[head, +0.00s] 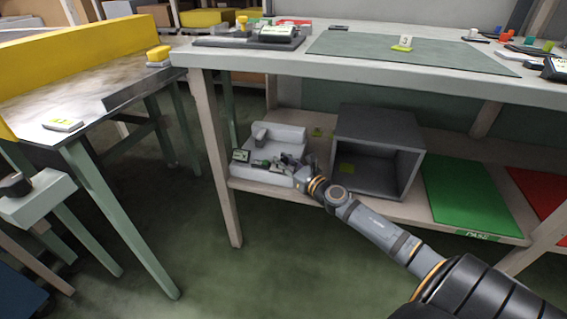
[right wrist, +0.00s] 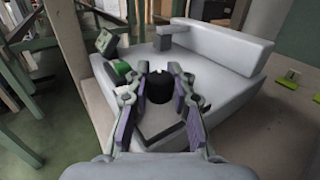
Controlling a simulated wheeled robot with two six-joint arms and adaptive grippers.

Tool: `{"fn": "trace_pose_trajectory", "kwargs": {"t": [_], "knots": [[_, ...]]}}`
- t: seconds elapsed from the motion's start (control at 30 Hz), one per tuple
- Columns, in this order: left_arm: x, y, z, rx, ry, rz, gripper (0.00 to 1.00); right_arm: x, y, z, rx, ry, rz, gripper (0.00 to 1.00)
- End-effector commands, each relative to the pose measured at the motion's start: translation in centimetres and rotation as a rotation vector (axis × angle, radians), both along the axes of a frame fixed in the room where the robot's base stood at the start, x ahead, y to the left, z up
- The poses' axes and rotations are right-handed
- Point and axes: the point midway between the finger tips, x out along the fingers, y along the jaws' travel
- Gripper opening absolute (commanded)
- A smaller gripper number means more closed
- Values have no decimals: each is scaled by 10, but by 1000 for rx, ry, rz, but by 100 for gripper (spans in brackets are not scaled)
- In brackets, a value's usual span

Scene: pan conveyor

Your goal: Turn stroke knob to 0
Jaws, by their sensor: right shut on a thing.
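A pale grey machine (head: 283,133) stands on the lower shelf, left of the dark box. In the right wrist view its light body (right wrist: 225,55) fills the middle. A black round stroke knob (right wrist: 160,90) stands up from it. My right gripper (head: 299,170) reaches the machine from the front right. In the wrist view the fingers of my right gripper (right wrist: 162,86) are on both sides of the knob, shut on it. The knob's pointer and any scale marks are too small to read. My left gripper is not in view.
A small display (right wrist: 105,42) and a green part (right wrist: 119,71) sit close left of the knob. An open dark grey box (head: 380,118) stands right of the machine. The workbench top (head: 215,58) overhangs the shelf, and a leg (head: 215,165) stands at its left.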

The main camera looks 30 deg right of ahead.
Motion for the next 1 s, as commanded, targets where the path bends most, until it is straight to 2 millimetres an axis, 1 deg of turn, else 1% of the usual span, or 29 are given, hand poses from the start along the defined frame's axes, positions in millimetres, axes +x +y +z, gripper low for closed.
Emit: {"fn": "trace_pose_trajectory", "kwargs": {"t": [0.03, 1.0], "knots": [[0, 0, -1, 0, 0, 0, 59, 0, -2, -1, -4, 0, -4, 0], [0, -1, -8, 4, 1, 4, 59, 0, -1, -1, -2, 4, 20, 0]]}}
